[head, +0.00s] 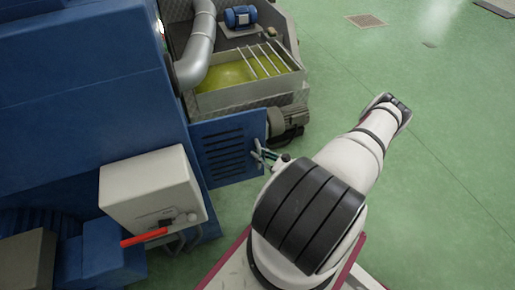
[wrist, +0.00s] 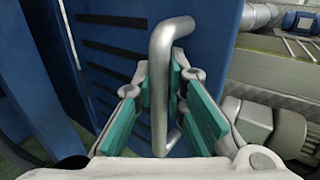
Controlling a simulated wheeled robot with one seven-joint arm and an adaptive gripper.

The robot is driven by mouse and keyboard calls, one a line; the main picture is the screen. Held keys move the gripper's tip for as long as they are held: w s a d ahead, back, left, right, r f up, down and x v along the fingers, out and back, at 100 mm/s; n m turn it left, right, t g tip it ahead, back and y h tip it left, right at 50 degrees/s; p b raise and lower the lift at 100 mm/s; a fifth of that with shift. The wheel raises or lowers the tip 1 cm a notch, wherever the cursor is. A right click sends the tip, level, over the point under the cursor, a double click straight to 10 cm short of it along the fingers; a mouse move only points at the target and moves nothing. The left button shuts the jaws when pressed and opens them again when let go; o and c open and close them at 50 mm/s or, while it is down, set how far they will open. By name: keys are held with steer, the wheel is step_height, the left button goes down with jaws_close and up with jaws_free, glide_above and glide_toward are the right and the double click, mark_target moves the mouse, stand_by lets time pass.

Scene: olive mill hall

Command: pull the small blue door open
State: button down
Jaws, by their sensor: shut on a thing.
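The small blue door (head: 228,150) is a panel with dark louvre slots. In the head view it juts out to the right from the side of the big blue machine, so it appears to stand open, though I cannot tell by how much. It also fills the upper middle of the wrist view (wrist: 205,50). Its handle is a grey bent bar (wrist: 158,105). My gripper (wrist: 172,90) is shut on this handle, with teal pads on both sides of the bar. In the head view my gripper (head: 264,156) is small at the door's right edge.
The blue machine (head: 75,90) fills the left side, with a white control box (head: 152,187) and red lever (head: 144,237) in front. A metal tank with yellow-green liquid (head: 228,76) and a grey motor (head: 287,128) stand close behind the door.

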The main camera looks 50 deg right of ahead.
steer(key=shift+s, duration=0.2)
steer(key=c, duration=1.6)
jaws_free()
steer(key=s, duration=1.2)
steer(key=shift+d, duration=0.2)
